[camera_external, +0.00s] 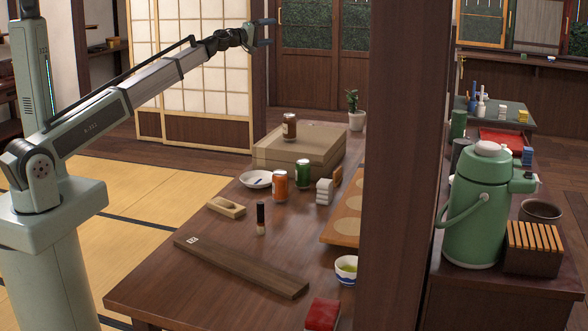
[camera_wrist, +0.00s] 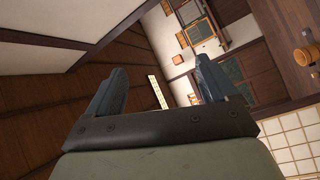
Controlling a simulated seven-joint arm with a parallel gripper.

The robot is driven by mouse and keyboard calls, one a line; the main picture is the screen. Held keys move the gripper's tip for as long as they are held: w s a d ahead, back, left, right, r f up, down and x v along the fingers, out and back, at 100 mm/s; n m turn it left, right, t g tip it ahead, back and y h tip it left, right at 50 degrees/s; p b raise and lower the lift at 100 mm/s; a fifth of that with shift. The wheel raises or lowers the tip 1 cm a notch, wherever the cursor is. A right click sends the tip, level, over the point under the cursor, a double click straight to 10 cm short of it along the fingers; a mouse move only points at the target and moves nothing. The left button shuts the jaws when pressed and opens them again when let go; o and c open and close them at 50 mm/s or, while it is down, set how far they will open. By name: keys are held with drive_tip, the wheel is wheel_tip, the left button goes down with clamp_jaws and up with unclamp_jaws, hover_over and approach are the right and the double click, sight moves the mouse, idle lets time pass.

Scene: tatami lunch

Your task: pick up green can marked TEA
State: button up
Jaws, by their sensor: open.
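A green can (camera_external: 303,174) stands upright on the low wooden table (camera_external: 190,278) in the external view. Its lettering is too small to read. An orange-red can (camera_external: 280,186) stands just to its left, and a white stacked object (camera_external: 324,192) is close on its right. My gripper (camera_external: 268,32) is high above the table's far side, well away from the green can. In the wrist view my gripper (camera_wrist: 160,86) has its two fingers spread with nothing between them. The wrist view shows the ceiling, walls and windows, and no green can.
A brown can (camera_external: 289,126) stands on a beige box (camera_external: 330,143) behind the green can. A dark wooden post (camera_external: 405,160) hides part of the table's right side.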

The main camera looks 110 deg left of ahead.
drive_tip(key=w+d+f+m+t+h, duration=0.1)
drive_tip(key=w+d+f+h, duration=0.15)
drive_tip(key=w, duration=0.35)
drive_tip(key=w+d+f+m+t+h, duration=0.1)
drive_tip(key=w+d+f+m+h, duration=0.15)
drive_tip(key=w, duration=0.25)
drive_tip(key=n+g+h, duration=0.1)
drive_tip(key=g+h, duration=0.9)
drive_tip(key=g, duration=0.3)
approach(303, 172)
drive_tip(key=a+r, duration=0.3)
drive_tip(key=shift+a, duration=0.15)
drive_tip(key=shift+d+f+g, duration=0.25)
drive_tip(key=shift+f+g, duration=0.05)
wheel_tip(303, 172, down, 13)
drive_tip(key=shift+s+d+f, duration=0.1)
drive_tip(key=shift+s+f, duration=0.1)
drive_tip(key=c, duration=1.1)
